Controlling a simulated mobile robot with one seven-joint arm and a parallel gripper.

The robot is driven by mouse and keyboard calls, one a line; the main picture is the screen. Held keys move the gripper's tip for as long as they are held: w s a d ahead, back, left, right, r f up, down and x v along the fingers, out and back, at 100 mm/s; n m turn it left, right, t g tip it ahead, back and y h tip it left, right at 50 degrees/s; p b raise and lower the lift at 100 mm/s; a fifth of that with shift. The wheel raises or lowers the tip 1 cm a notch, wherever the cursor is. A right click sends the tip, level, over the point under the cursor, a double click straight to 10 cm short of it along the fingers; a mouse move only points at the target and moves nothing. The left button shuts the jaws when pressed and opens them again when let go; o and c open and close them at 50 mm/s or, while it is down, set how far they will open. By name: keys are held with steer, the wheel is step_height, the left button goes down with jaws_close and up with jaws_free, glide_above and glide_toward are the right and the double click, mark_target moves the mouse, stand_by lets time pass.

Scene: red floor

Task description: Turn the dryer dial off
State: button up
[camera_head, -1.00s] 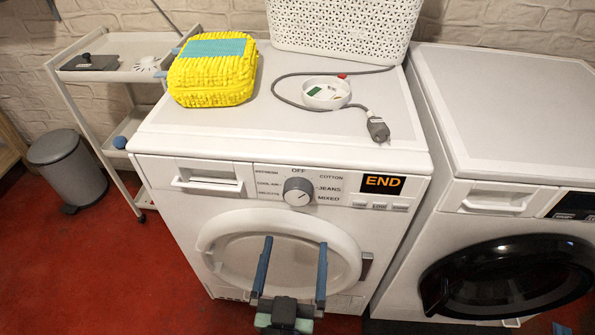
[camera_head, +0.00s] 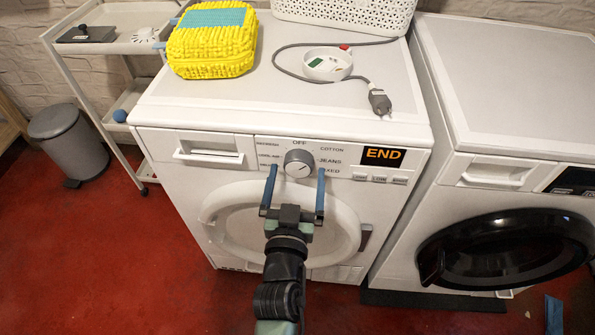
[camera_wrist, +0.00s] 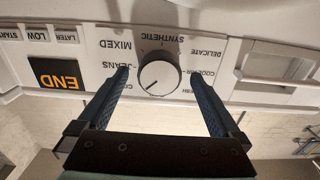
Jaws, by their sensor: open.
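The dryer dial (camera_head: 299,163) is a round grey knob on the white dryer's front panel, below the OFF label. My gripper (camera_head: 296,171) is open, with its two blue fingers pointing up at the panel just below the dial, one toward each side. In the wrist view, upside down, the dial (camera_wrist: 159,75) lies between the open fingers (camera_wrist: 160,72). A gap shows on both sides, and no contact is visible. The display (camera_head: 383,156) reads END.
A washer (camera_head: 505,120) stands right. A trolley (camera_head: 120,48) and bin (camera_head: 70,140) stand left.

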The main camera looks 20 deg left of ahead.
steer(key=shift+x, duration=0.8)
steer(key=shift+c, duration=0.2)
steer(key=c, duration=1.3)
steer(key=shift+n, duration=0.4)
steer(key=n, duration=0.3)
steer(key=shift+n, duration=0.3)
steer(key=shift+d+n+p, duration=0.1)
steer(key=shift+n+p, duration=0.4)
steer(key=shift+n, duration=1.8)
steer(key=o, duration=1.3)
